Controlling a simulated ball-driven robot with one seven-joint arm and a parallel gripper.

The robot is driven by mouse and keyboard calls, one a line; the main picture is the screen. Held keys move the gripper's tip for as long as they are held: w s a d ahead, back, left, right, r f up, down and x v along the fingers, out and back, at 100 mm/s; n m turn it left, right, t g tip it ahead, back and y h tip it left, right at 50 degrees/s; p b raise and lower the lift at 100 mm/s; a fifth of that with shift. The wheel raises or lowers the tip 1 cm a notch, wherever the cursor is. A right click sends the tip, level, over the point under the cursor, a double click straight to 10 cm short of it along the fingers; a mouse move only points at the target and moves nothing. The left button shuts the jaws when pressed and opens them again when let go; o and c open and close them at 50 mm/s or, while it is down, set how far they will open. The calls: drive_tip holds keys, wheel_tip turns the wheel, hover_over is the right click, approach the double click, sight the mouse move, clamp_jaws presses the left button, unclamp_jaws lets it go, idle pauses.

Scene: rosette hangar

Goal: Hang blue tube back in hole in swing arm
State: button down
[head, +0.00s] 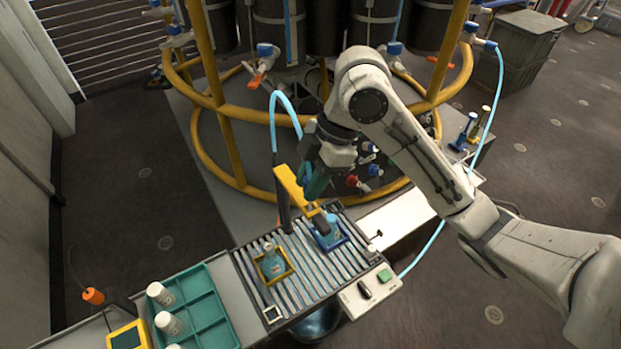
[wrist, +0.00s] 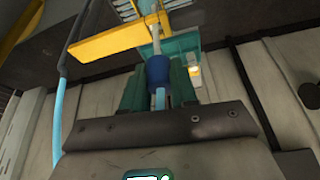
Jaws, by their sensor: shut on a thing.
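The blue tube (head: 283,97) arcs up and over to my gripper (head: 313,185) in the head view. In the wrist view, the teal fingers of my gripper (wrist: 158,80) are shut on the tube's dark blue collar (wrist: 157,72). A pale nozzle sticks out beyond the collar. The yellow swing arm (head: 287,182) stands on a dark post just left of my gripper. In the wrist view the swing arm (wrist: 105,43) lies just beyond the collar, and the nozzle overlaps it. I cannot see the hole, or tell whether the nozzle is in it.
A slatted conveyor (head: 300,262) lies below, with a bottle in a yellow frame (head: 290,270) and another in a blue frame (head: 345,238). A teal tray (head: 205,310) with white bottles is at lower left. A control box (head: 368,292) is at right. A yellow ring frame (head: 225,110) stands behind.

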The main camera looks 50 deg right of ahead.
drive_tip(key=shift+f+b, duration=1.9)
drive_tip(key=shift+f, duration=0.45)
drive_tip(key=c, duration=0.8)
unclamp_jaws()
drive_tip(key=shift+f, duration=0.1)
drive_tip(key=shift+c, duration=1.2)
drive_tip(key=shift+o, duration=0.3)
drive_tip(key=shift+s, duration=0.1)
